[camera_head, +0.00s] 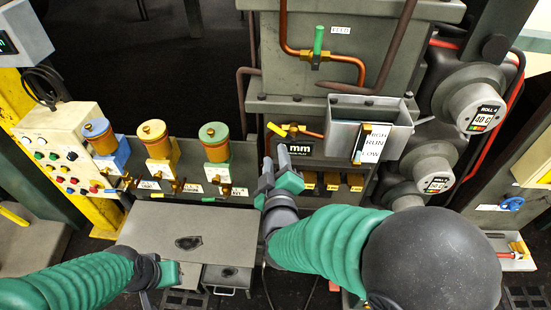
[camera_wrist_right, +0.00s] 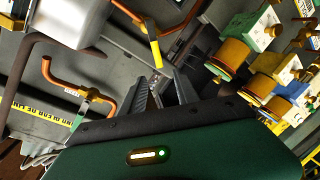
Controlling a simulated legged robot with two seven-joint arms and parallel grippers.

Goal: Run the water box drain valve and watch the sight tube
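A yellow valve lever (camera_head: 277,130) sits on a copper pipe below the grey water box (camera_head: 280,75). A green-handled valve (camera_head: 318,42) stands on the upper copper pipe. I cannot read which one is the drain. A level plate marked HIGH, RUN, LOW (camera_head: 372,143) is on a grey housing; any liquid level is too small to tell. My right gripper (camera_head: 275,163) is open and empty, just below the yellow lever. In the right wrist view, the yellow lever (camera_wrist_right: 155,53) is just beyond the fingertips (camera_wrist_right: 166,77), apart from them. My left gripper (camera_head: 160,284) is low at left; its fingers are unclear.
Blue, yellow and green oiler cups, such as the yellow one (camera_head: 160,145), stand left of my right gripper. A button panel (camera_head: 60,150) is farther left. A grey flat-topped cabinet (camera_head: 190,229) lies between my arms. Roll gauges (camera_head: 475,107) are at right.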

